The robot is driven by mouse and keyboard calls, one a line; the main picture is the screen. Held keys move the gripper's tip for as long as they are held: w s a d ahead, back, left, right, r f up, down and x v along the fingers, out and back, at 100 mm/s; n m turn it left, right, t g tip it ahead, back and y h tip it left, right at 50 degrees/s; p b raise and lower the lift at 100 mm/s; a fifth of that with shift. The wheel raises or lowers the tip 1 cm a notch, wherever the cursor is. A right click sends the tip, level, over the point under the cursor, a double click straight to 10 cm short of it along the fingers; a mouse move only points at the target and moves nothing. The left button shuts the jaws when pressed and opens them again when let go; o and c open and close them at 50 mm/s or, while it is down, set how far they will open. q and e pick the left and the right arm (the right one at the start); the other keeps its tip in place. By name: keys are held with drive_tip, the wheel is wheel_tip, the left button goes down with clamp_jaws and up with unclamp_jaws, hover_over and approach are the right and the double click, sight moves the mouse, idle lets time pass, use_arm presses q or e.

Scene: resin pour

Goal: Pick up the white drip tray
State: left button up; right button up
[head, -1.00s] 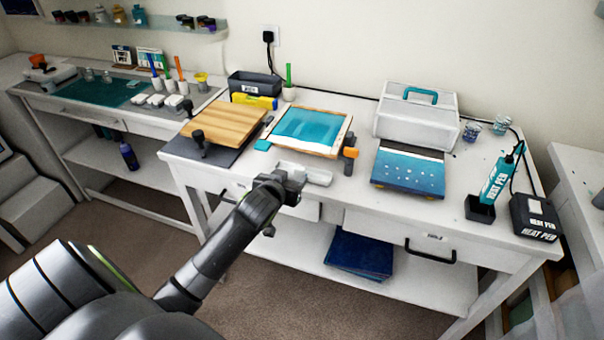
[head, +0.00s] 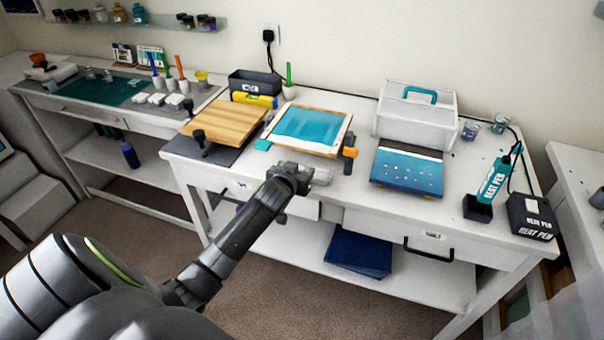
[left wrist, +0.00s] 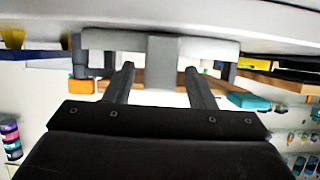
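The white drip tray (head: 322,177) lies at the front edge of the white workbench, below the framed teal panel. In the head view my left gripper (head: 297,176) is in front of it and hides most of it. In the left wrist view, which looks upside down, the tray (left wrist: 210,47) is a pale bar under the bench top. A grey tab (left wrist: 164,62) at its middle lies between my two fingers (left wrist: 159,74). The fingers are apart, with a gap visible on both sides of the tab. My right gripper is not in view.
The teal panel in a wooden frame (head: 345,129) with an orange-knobbed clamp (head: 350,155) stands just behind the tray. A wooden board (head: 224,123) is to the left, a blue dotted plate (head: 407,172) to the right. A drawer handle (head: 429,256) juts from the bench front.

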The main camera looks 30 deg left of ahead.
use_arm(q)
drive_tip(key=c, duration=1)
wheel_tip(320, 180, up, 10)
drive_tip(key=shift+b, duration=0.45)
drive_tip(key=shift+s+d+r+m+t+h, duration=0.1)
drive_tip(key=shift+s+d+r+m+h, duration=0.4)
drive_tip(key=shift+s+d+r, duration=1.65)
drive_tip(key=shift+s+d+r+m+t+h, duration=0.1)
drive_tip(key=shift+s+d+r+m+h, duration=0.75)
drive_tip(key=shift+d+r, duration=2.35)
drive_tip(key=shift+s+d+r+m+t+h, duration=0.1)
drive_tip(key=shift+s+d+r+h, duration=0.15)
drive_tip(key=shift+s+d+r, duration=2.55)
drive_tip(key=d+f, duration=0.1)
drive_tip(key=w+d+f, duration=0.1)
drive_tip(key=shift+w+f, duration=0.3)
drive_tip(key=shift+f, duration=0.05)
